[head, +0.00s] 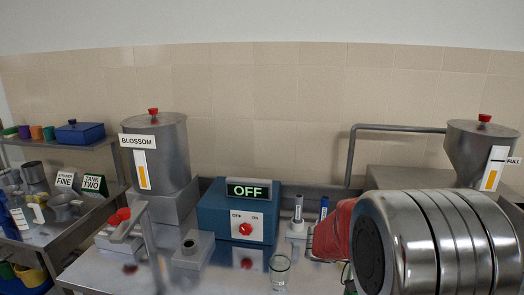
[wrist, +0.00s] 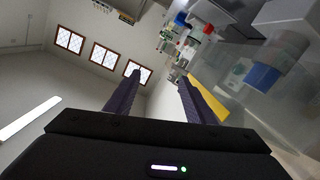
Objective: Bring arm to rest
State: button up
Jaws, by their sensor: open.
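My gripper (wrist: 160,88) shows in the wrist view with its two dark fingers apart and nothing between them. The wrist view is tilted and looks past the fingers at a wall with three windows (wrist: 102,57) and, on the right, a cluttered area of small items. In the head view, my arm's silver and red links fill the lower right and hide part of the bench. The gripper itself cannot be made out in the head view.
A steel bench (head: 105,270) carries a BLOSSOM tank (head: 172,165), a blue control box (head: 212,213) reading OFF, a glass beaker (head: 279,270) and markers. A FULL hopper (head: 470,145) stands behind my arm. A side shelf (head: 50,142) is at left. The wall above is clear.

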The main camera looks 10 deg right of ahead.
jog(key=s+a+f+n+t+y, duration=0.1)
jog(key=s+a+f+n+y, duration=0.25)
jog(key=a+f+n, duration=0.25)
jog(key=s+a+f+n+t+y, duration=0.2)
jog(key=a+f+n+y, duration=0.3)
jog(key=a+n, duration=0.15)
jog(key=a+r+n+t+y, duration=0.3)
jog(key=a+r+t, duration=0.1)
jog(key=a, duration=0.6)
jog(key=s+a+r+n+t+y, duration=0.1)
jog(key=a+r+n+t+y, duration=0.2)
jog(key=a, duration=0.7)
jog(key=shift+s+a+r+t+y, duration=0.35)
jog(key=shift+r+t+y, duration=0.35)
jog(key=shift+t, duration=0.3)
jog(key=shift+c, duration=0.3)
